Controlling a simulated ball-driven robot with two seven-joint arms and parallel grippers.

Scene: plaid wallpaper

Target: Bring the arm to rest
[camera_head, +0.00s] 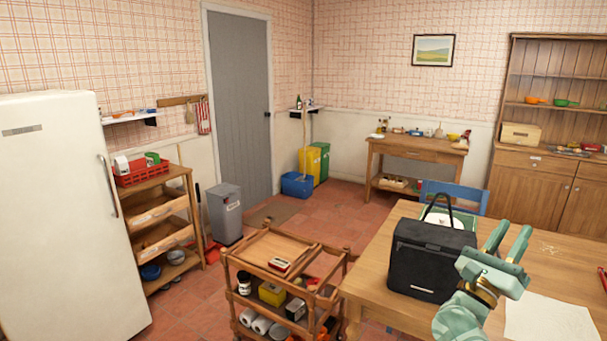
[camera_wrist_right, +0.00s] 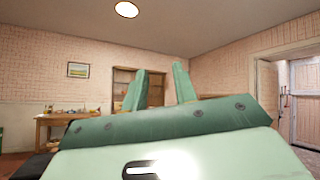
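My right gripper (camera_head: 507,241) is raised over the right part of the wooden table (camera_head: 571,256) in the head view, beside the black bag. Its two green fingers point up and stand apart with nothing between them. The fingers also show apart in the right wrist view (camera_wrist_right: 158,88), against the far wall and the wooden hutch. My left gripper is not in either view.
A black bag (camera_head: 430,262) with a handle stands on the table close left of my right gripper. A white sheet (camera_head: 550,320) lies at the table's front. A wooden trolley (camera_head: 262,247) stands left of the table. Red-tiled floor is open beyond.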

